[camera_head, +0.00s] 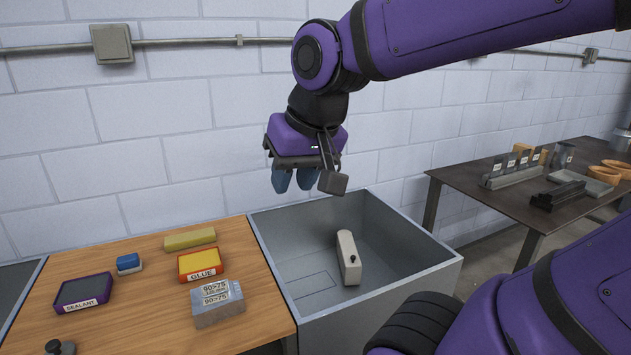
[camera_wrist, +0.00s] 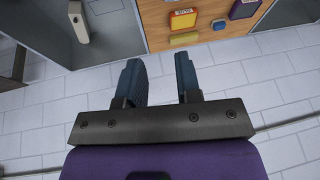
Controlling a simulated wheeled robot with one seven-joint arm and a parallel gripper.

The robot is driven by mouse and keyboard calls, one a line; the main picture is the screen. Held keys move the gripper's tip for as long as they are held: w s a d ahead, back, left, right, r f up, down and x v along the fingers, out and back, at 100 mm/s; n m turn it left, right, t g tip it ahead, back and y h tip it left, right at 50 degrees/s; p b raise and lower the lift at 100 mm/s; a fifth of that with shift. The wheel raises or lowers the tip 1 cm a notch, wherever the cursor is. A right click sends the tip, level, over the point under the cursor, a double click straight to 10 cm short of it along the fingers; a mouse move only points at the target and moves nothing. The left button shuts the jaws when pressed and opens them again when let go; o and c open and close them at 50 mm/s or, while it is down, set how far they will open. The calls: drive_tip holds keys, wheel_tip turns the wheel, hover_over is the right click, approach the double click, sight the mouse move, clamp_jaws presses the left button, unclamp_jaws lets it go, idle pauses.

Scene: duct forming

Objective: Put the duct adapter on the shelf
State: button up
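A grey block with two labels reading "90>75" (camera_head: 217,303) lies on the wooden table near its right front edge. It may be the duct adapter, but I cannot be sure. My gripper (camera_head: 294,184) hangs above the back left part of the grey bin, clear of everything. In the wrist view my gripper (camera_wrist: 158,72) has its two blue-grey fingers apart with nothing between them. I cannot make out the shelf in either view.
The wooden table (camera_head: 130,320) also holds a glue box (camera_head: 201,265), sealant box (camera_head: 84,291), yellow block (camera_head: 190,239) and blue-white block (camera_head: 129,263). The grey bin (camera_head: 420,266) contains a beige object (camera_head: 348,258). A dark table (camera_head: 465,182) with several parts stands right.

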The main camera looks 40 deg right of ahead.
drive_tip(key=shift+s+d+r+n+t, duration=0.15)
drive_tip(key=shift+s+n, duration=0.55)
drive_tip(key=shift+s, duration=0.4)
drive_tip(key=shift+s+d+n+t, duration=0.15)
drive_tip(key=shift+s+n, duration=0.55)
drive_tip(key=shift+s, duration=0.35)
